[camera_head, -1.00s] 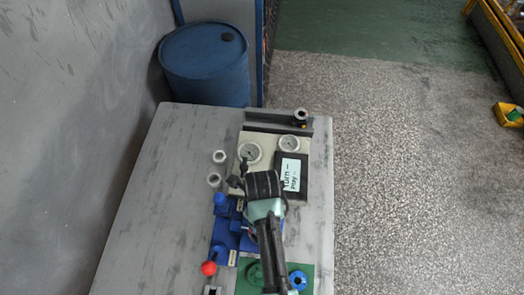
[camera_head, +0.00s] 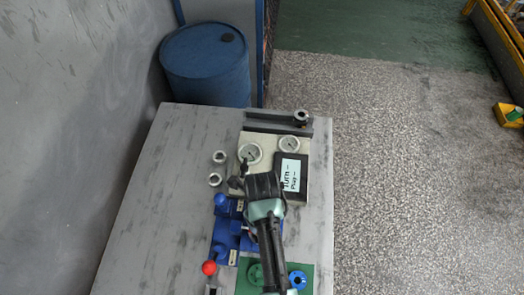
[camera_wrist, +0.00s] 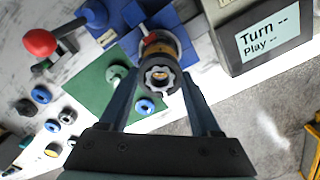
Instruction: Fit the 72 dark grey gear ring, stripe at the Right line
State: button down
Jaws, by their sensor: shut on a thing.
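In the wrist view my gripper (camera_wrist: 160,62) is shut on the dark grey gear ring (camera_wrist: 147,78), whose notched end faces the camera. A brass-coloured centre shows inside the ring. Behind it is the blue fixture (camera_wrist: 160,20), with a red and orange part close behind the ring. I cannot tell whether the ring sits on a shaft or is apart from it. The stripe and the Right line cannot be made out. In the head view my wrist hides the ring and covers part of the blue fixture (camera_head: 226,228).
A red ball knob (camera_head: 209,268) stands left of the fixture. A green mat (camera_head: 246,286) bears a blue ring (camera_head: 297,280). The panel with gauges and a display (camera_head: 291,174) stands behind. Two grey rings (camera_head: 219,157) lie at left. More loose rings (camera_wrist: 53,149) show in the wrist view.

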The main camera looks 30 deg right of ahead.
jog(key=shift+f, duration=0.55)
dwell(1.2)
jog(key=shift+f+b, duration=0.6)
jog(key=shift+f, duration=0.05)
jog(key=shift+f, duration=0.45)
dwell(0.3)
grip_release()
dwell(0.4)
jog(key=shift+r, duration=0.1)
jog(key=shift+r+p, duration=3.45)
jog(key=shift+p, duration=0.1)
